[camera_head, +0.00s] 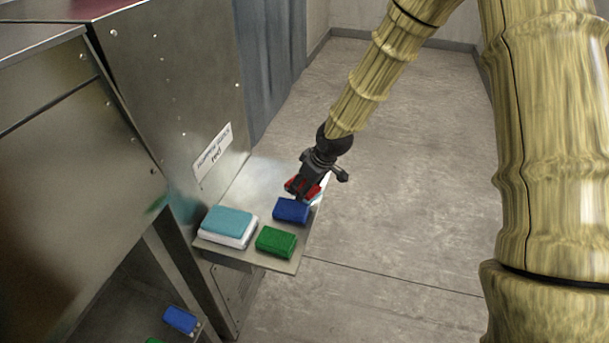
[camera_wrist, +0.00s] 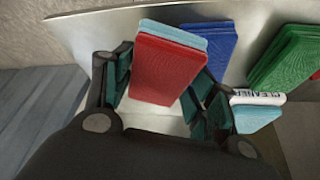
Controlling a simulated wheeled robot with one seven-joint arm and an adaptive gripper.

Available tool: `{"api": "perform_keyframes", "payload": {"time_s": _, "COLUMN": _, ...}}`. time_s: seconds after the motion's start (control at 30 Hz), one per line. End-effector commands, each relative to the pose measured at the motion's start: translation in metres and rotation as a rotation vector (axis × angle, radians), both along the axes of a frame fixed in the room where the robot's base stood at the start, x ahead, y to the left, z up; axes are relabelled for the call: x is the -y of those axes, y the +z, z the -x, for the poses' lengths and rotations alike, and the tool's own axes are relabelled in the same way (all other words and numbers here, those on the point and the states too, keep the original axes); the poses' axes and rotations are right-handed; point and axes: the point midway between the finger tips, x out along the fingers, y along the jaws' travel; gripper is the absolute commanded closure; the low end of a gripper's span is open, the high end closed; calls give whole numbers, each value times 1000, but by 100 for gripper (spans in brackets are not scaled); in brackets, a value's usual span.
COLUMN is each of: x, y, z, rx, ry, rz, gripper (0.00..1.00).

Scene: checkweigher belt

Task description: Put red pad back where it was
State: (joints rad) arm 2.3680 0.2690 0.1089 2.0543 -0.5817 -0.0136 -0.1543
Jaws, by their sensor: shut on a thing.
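My gripper (camera_head: 303,188) is shut on the red pad (camera_head: 306,186), over the far right part of a small metal shelf (camera_head: 243,187). In the wrist view the red pad (camera_wrist: 166,70) sits between the two fingers (camera_wrist: 160,98). A light-blue pad (camera_wrist: 178,34) shows just past its edge; I cannot tell whether the red pad touches it. A blue pad (camera_head: 291,210) and a green pad (camera_head: 276,242) lie nearby on the shelf. A teal pad (camera_head: 228,221) lies on a white block at the shelf's left.
A metal cabinet (camera_head: 170,80) with a label (camera_head: 212,155) ending in "red" stands beside the shelf. Another blue pad (camera_head: 180,319) lies lower down, with a bit of green below it. Open floor (camera_head: 400,180) lies to the right.

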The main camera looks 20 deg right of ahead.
Motion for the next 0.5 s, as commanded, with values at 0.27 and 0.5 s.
{"api": "perform_keyframes", "payload": {"time_s": 0.27, "x": 14, "y": -3, "z": -52, "rx": 2, "ry": -1, "rz": -3, "gripper": 62}}
{"api": "perform_keyframes", "payload": {"time_s": 0.5, "x": 19, "y": -6, "z": -70, "rx": 2, "ry": 1, "rz": -1, "gripper": 62}}
